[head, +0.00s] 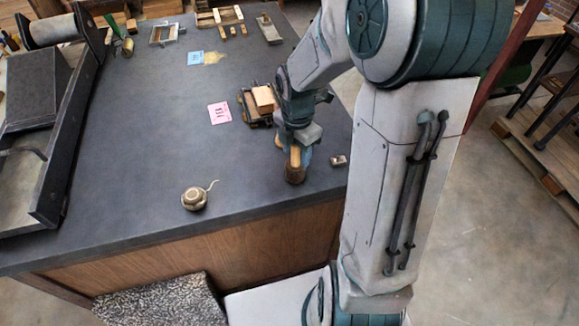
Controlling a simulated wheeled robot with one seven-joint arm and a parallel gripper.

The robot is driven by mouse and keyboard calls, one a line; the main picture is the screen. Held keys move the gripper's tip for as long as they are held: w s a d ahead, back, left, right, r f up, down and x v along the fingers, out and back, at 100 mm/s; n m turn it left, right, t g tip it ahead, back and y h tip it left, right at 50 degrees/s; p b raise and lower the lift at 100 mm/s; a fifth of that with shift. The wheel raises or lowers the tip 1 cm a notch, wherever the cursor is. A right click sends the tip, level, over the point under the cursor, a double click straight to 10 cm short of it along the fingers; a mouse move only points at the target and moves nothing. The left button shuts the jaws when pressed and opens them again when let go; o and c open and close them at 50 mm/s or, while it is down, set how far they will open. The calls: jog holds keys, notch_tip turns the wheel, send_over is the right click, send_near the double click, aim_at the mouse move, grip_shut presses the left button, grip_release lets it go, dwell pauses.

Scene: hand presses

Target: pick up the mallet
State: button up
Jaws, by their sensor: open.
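The mallet (296,175) appears to be the brown wooden piece standing near the right front edge of the dark table. Its rounded head is down on the table, and a lighter wooden part rises from it. My gripper (296,157) points down right over it, with the fingers around or just beside the upright part. The jaws are open. The gripper and wrist hide part of the mallet, and I cannot tell whether a finger touches it.
A small metal piece (338,160) lies just right of the mallet. A wooden block (264,99) sits on a dark frame behind. A large press (38,130) fills the left.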

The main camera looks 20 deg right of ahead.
jog(key=shift+f, duration=0.4)
grip_shut()
jog(key=shift+r, duration=0.15)
